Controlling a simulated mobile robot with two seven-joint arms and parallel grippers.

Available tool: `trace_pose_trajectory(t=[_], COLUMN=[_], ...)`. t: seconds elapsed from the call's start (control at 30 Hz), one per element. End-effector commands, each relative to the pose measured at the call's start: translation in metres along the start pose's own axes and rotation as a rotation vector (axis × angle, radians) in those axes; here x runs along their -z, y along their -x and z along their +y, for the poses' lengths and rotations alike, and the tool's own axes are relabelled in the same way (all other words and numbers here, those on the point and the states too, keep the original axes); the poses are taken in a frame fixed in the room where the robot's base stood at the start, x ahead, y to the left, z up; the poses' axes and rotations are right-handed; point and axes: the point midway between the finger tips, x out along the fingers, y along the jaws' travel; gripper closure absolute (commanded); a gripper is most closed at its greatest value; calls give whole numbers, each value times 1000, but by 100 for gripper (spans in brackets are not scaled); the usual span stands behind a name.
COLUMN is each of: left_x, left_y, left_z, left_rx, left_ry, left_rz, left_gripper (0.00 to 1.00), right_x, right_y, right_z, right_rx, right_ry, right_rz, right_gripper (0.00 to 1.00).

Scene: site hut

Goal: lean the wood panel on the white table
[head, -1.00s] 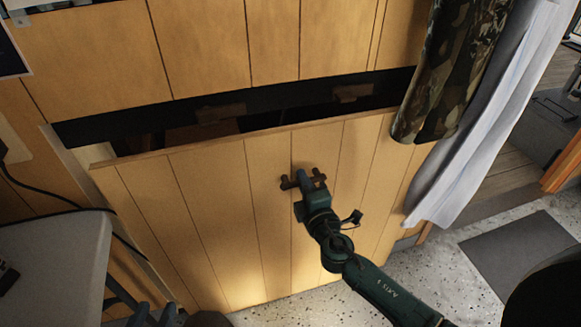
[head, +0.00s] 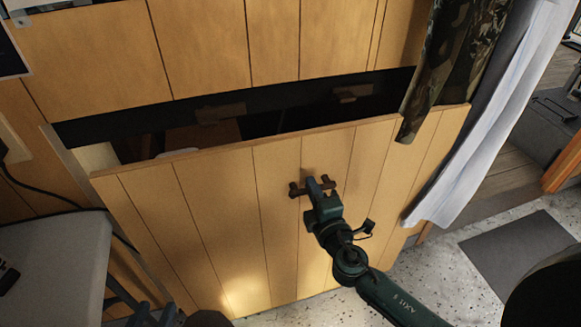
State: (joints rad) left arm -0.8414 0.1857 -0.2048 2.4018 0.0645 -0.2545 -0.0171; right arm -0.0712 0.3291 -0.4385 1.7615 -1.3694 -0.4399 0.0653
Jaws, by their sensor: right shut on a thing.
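The wood panel (head: 225,215) is a wide, grooved, light-brown board standing in front of a dark opening in the wall. A dark brown handle (head: 297,189) sticks out from its upper middle. My right gripper (head: 314,188) is shut on this handle. The panel's top right corner now overlaps the hanging clothes. Its lower edge is near the floor; whether it touches cannot be told. The white table (head: 55,245) is at the lower left, only partly in view, to the left of the panel. My left gripper does not show clearly.
The dark opening (head: 270,122) with brown blocks shows above the panel. A camouflage garment (head: 450,55) and a white cloth (head: 480,140) hang at the right. A black cable (head: 45,200) runs behind the table. Speckled floor and a grey mat (head: 530,250) lie at the lower right.

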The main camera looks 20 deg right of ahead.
Motion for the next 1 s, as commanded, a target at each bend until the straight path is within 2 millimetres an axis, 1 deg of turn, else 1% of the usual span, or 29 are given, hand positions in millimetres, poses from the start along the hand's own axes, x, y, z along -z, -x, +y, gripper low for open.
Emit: trace_pose_trajectory(t=[0.03, 0.17, 0.73, 1.0], left_x=[1, 1, 0, -1], left_y=[0, 0, -1, -1], left_z=[0, 0, 0, 0], left_rx=[1, 4, 4, -1], left_ry=[2, 6, 6, -2], left_rz=[1, 3, 4, 2], left_gripper=[68, 68, 68, 68], right_x=[0, 0, -9, -10], right_y=[-2, -1, 27, 32], right_z=[6, 6, 12, 14], right_rx=[-13, -13, -15, -17], right_ry=[0, 0, 1, 1], right_rz=[-1, 0, -1, 0], right_gripper=[100, 100, 100, 100])
